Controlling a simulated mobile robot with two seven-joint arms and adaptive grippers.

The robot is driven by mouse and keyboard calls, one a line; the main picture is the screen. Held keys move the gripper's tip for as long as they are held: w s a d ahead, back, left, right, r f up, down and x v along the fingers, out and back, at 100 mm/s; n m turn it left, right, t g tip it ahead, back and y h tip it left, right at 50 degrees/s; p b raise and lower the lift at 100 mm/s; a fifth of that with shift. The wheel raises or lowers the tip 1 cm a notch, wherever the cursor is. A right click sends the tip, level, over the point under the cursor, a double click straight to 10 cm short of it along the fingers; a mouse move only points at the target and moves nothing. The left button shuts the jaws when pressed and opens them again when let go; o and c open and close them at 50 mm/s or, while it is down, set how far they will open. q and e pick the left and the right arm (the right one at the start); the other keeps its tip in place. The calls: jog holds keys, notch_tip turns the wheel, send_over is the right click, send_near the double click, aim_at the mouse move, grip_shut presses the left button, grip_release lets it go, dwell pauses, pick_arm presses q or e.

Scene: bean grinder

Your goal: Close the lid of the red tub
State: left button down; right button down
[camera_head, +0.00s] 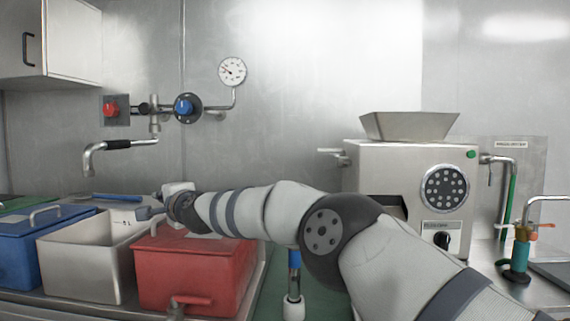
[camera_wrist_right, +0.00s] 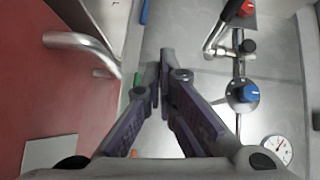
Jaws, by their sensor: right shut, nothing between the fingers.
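The red tub (camera_head: 195,280) stands on the counter at the lower left. Its red lid (camera_head: 190,243) appears to lie flat over the top; my arm covers part of it, so I cannot tell whether it is fully seated. In the right wrist view the red lid (camera_wrist_right: 60,100) fills the left side, with a bent metal handle (camera_wrist_right: 80,42). My right gripper (camera_head: 147,213) is above the tub's back left corner, pointing left; in the wrist view its fingers (camera_wrist_right: 160,75) are together and empty, beside the lid. My left gripper is out of view.
An open metal tub (camera_head: 75,270) stands left of the red tub, and a blue lidded tub (camera_head: 20,255) beyond it. A faucet (camera_head: 115,147) and valves (camera_head: 185,107) are on the back wall. The grinder (camera_head: 410,190) stands right, behind my arm.

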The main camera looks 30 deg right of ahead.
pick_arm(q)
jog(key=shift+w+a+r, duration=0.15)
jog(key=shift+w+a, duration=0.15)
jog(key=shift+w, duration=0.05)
pick_arm(e)
jog(key=shift+w+a+f+n+g, duration=0.1)
jog(key=shift+a+f+n+g, duration=0.15)
jog(key=shift+f, duration=0.4)
